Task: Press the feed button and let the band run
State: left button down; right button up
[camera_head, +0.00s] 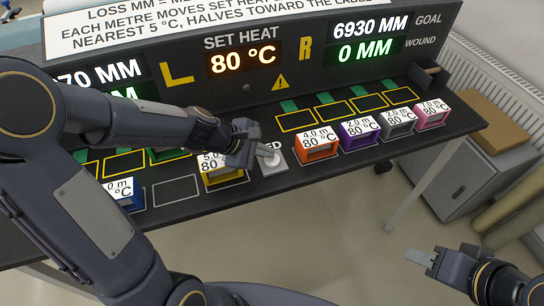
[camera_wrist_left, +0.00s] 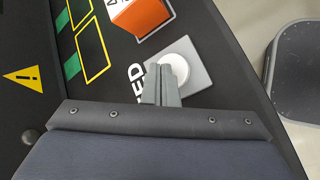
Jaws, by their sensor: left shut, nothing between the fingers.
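The feed button is a round white cap (camera_wrist_left: 174,68) on a square grey plate (camera_head: 275,167), set in the dark table between the yellow and orange blocks. My left gripper (camera_head: 256,147) is shut and empty. Its fingertips are right at the edge of the button; I cannot tell whether they touch it or whether it is pressed. My right gripper (camera_head: 421,258) is low at the right, away from the table; its jaw state is unclear.
Coloured blocks stand along the table: orange (camera_head: 316,145), purple (camera_head: 359,131), grey (camera_head: 398,122), pink (camera_head: 432,113), and yellow (camera_head: 222,172). The display panel (camera_head: 250,75) behind reads 80 °C, with 6930 MM goal and 0 MM wound on the right. A grey cabinet (camera_head: 465,180) stands at the right.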

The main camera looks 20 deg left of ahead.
aim_at(266, 159)
pick_arm(q)
jog(key=shift+r, duration=0.1)
notch_tip(266, 159, up, 5)
jog(key=p, duration=0.5)
jog(key=shift+d+r, duration=0.1)
jog(key=shift+r, duration=0.1)
jog(key=shift+f, duration=0.1)
dwell(0.3)
jog(key=s+a+r+m, duration=0.2)
jog(key=s+r+m, duration=0.55)
jog(key=s, duration=0.25)
jog(key=s+a+f+m+y, duration=0.1)
jog(key=s+a+m+y, duration=0.2)
jog(key=s+m, duration=0.5)
jog(key=s+a, duration=0.1)
jog(key=s, duration=0.2)
jog(key=shift+s+f, duration=0.2)
jog(key=shift+s, duration=0.1)
